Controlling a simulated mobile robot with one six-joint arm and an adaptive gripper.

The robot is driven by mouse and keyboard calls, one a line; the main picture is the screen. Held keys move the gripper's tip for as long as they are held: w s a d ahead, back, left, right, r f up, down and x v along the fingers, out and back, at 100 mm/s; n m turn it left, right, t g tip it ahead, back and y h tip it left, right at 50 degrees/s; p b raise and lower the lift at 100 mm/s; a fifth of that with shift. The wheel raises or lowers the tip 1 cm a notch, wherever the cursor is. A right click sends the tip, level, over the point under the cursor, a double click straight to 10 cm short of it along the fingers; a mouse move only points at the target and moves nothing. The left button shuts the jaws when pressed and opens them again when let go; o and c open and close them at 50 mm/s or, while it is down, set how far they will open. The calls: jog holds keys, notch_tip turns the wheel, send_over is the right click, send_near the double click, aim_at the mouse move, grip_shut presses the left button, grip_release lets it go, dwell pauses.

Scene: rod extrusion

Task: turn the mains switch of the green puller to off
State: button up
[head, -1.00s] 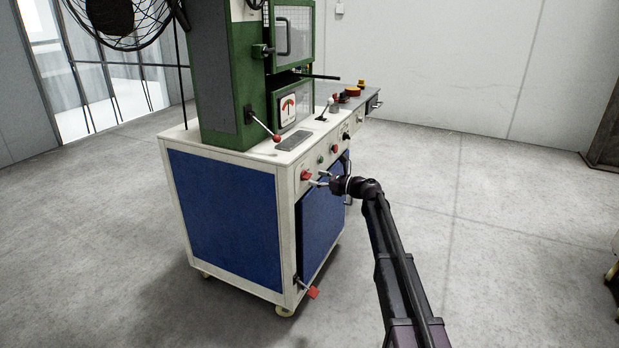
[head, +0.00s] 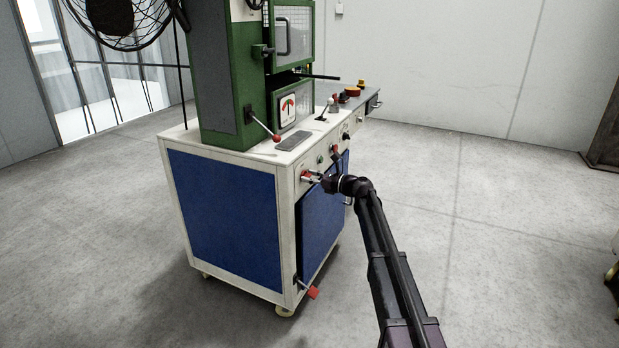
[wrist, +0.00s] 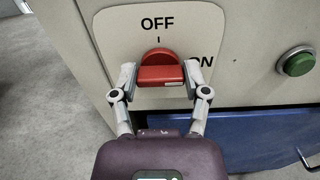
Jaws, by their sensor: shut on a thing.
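The mains switch is a red knob (wrist: 160,66) on a pale plate marked OFF above it and ON to its right. Its bar lies crosswise in the wrist view, with a pale mark on the right, toward ON. My gripper (wrist: 160,78) has a finger on each side of the knob and is shut on it. The right finger partly covers the ON label. In the head view, the green puller (head: 223,75) stands on a white and blue cabinet, with my gripper (head: 311,177) at the cabinet's upper front panel, hiding part of the switch.
A green button (wrist: 297,62) sits to the right of the switch on the panel. Below is a blue door (wrist: 270,140) with a handle. A red-ended lever (head: 312,293) sticks out low at the cabinet's front. The floor to the right is clear.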

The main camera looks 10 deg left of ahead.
jog(key=shift+a+n, duration=0.1)
jog(key=shift+n, duration=0.2)
jog(key=n, duration=0.4)
jog(key=shift+s, duration=0.1)
jog(key=n, duration=0.4)
jog(key=shift+n, duration=0.3)
jog(key=n, duration=0.4)
jog(key=shift+f+n, duration=0.15)
jog(key=shift+n, duration=0.15)
jog(key=n, duration=0.4)
jog(key=o, duration=1.2)
jog(key=shift+c, duration=0.2)
